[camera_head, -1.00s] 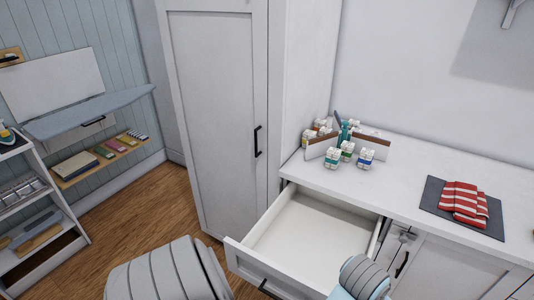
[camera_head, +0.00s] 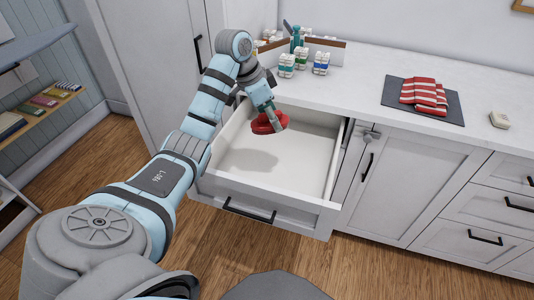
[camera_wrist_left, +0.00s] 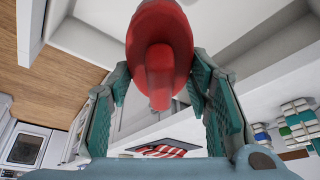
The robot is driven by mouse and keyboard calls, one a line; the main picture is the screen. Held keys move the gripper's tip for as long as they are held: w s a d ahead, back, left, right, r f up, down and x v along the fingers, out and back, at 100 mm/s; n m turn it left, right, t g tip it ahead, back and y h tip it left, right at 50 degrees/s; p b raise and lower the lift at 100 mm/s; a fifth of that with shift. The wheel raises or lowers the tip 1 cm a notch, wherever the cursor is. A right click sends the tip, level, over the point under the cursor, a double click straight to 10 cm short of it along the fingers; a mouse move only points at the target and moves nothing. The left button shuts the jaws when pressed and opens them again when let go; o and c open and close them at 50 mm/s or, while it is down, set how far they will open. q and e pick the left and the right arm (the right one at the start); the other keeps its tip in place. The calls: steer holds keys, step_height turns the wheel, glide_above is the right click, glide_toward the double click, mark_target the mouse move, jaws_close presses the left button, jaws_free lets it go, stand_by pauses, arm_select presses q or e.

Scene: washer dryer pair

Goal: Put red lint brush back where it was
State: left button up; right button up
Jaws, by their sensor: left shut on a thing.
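The red lint brush (camera_head: 263,124) is in my left gripper (camera_head: 277,114), held over the open drawer (camera_head: 315,160). A shadow lies on the drawer floor below it, so the brush looks clear of the floor. In the left wrist view the brush (camera_wrist_left: 160,35) shows as a red oval with a handle pointing between the two green-padded fingers (camera_wrist_left: 160,90), which are shut on it. The drawer is white and otherwise looks empty. My right gripper does not show.
The countertop (camera_head: 370,75) above the drawer holds several small bottles (camera_head: 287,62), a wooden-edged organizer (camera_head: 325,43) and red striped cloths (camera_head: 425,95) on a dark mat (camera_head: 395,95). A small pale block (camera_head: 499,119) lies at the right. A tall cabinet (camera_head: 150,60) stands left of the drawer.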

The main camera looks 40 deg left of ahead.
mark_target(267, 124)
arm_select(q)
steer(key=shift+s+a+f+m+h, duration=0.2)
steer(key=shift+s+m+h, duration=0.15)
steer(key=shift+m, duration=0.35)
steer(key=shift+s+d+m, duration=0.2)
steer(key=shift+d+m, duration=0.05)
steer(key=shift+m, duration=0.35)
steer(key=f, duration=0.1)
steer(key=f+b, duration=0.1)
steer(key=f+m+b, duration=0.1)
steer(key=shift+s+d+f+g+h, duration=0.15)
steer(key=shift+d+g+h, duration=0.1)
steer(key=shift+d+g, duration=0.15)
step_height(267, 124, down, 17)
steer(key=b, duration=0.4)
steer(key=shift+b, duration=0.35)
steer(key=o, duration=1.1)
